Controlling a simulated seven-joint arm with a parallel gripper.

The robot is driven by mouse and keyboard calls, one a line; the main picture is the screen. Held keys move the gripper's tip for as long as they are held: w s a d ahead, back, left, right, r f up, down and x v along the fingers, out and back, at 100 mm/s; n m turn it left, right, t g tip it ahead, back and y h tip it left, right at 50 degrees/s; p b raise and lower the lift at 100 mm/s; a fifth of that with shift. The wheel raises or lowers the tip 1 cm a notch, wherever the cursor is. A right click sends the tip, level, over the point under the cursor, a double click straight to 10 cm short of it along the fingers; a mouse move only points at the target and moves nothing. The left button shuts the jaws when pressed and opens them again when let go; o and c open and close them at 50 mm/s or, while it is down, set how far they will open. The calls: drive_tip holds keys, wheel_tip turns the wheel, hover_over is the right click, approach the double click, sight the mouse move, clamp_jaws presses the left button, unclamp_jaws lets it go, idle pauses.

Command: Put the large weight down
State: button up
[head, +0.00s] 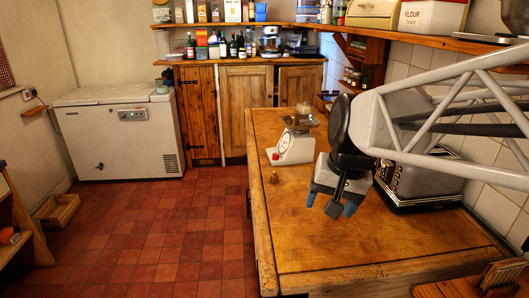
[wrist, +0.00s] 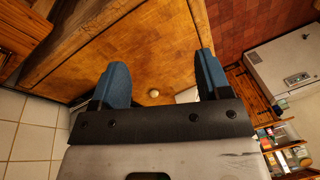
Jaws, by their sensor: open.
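My gripper (head: 331,204) is open above the middle of the wooden counter, its blue fingertips apart. In the wrist view my gripper (wrist: 161,65) has nothing held between its fingers. A small brown weight-like piece (head: 274,177) stands near the counter's left edge, left of my gripper. In the wrist view a small round pale knob (wrist: 154,93) shows between the fingers, beyond them; I cannot tell if it is the same piece. A white scale (head: 294,148) stands behind and left of my gripper, with a brownish thing (head: 305,107) at its top, too small to identify.
A toaster (head: 411,184) stands on the counter (head: 350,250) right of my gripper, near the tiled wall. A wooden rack (head: 480,283) is at the front right corner. The counter's front and left are mostly bare. A shelf (head: 430,55) runs above on the right.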

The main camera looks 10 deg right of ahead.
drive_tip(key=s+f+n+h, duration=0.1)
drive_tip(key=s+f+n, duration=0.2)
drive_tip(key=s, duration=0.7)
wheel_tip(320, 180, down, 3)
drive_tip(key=shift+s+d+r+h, duration=0.2)
drive_tip(key=shift+s+d+h, duration=0.1)
drive_tip(key=shift+d, duration=0.05)
